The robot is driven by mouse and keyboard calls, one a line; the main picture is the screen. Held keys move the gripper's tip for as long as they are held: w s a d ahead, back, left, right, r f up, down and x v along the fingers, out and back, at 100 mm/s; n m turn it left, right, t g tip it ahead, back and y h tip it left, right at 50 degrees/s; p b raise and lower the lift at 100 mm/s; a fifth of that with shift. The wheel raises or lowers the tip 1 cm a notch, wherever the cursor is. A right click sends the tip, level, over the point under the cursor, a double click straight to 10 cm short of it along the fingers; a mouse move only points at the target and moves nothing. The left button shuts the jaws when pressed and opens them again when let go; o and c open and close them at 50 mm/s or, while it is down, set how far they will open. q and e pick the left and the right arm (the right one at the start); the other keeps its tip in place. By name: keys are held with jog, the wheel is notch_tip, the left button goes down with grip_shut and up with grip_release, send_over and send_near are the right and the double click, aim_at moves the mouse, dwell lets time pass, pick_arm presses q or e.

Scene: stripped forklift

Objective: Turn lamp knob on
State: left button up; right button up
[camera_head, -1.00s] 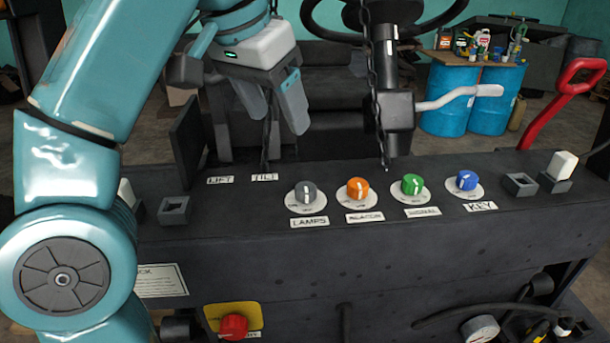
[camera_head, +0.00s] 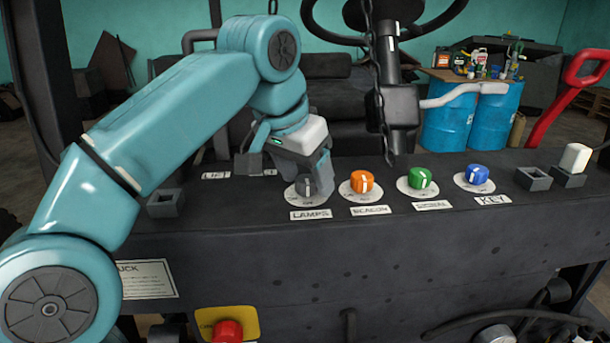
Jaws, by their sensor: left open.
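The grey lamp knob (camera_head: 306,186) sits on a white round plate above the "LAMPS" label (camera_head: 310,214) on the dark console. My left gripper (camera_head: 285,180) is open and low over the console at this knob. One finger hangs just at the knob and partly hides it; the other finger is to the left. I cannot tell whether a finger touches the knob. My right gripper is not in view.
Orange (camera_head: 361,182), green (camera_head: 420,178) and blue (camera_head: 477,175) knobs stand in a row to the right. The steering column (camera_head: 398,110) with a hanging chain rises behind them. A red emergency button (camera_head: 228,331) is on the front below.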

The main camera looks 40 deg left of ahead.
pick_arm(q)
jog(key=shift+s, duration=0.1)
jog(key=c, duration=1.1)
jog(key=shift+a+r, duration=0.1)
jog(key=shift+r+m+h+p, duration=0.1)
jog(key=shift+m+h+p, duration=0.2)
jog(key=shift+m+p, duration=0.5)
jog(key=shift+o, duration=0.2)
jog(key=m+p, duration=0.1)
jog(key=m, duration=0.1)
jog(key=m+h+p, duration=0.1)
jog(key=shift+a+r+m, duration=0.1)
jog(key=shift+a+m, duration=0.1)
jog(key=shift+m, duration=0.2)
jog(key=m+h+p, duration=0.1)
jog(key=m, duration=0.1)
jog(key=m+g+h+p, duration=0.1)
jog(key=m+p, duration=0.1)
jog(key=shift+m, duration=0.4)
jog(key=shift+w+a+m+g+p, duration=0.1)
jog(key=shift+w+m+g+p, duration=0.2)
jog(key=shift+m, duration=0.5)
jog(key=shift+s+h, duration=0.1)
jog(key=shift+h, duration=0.2)
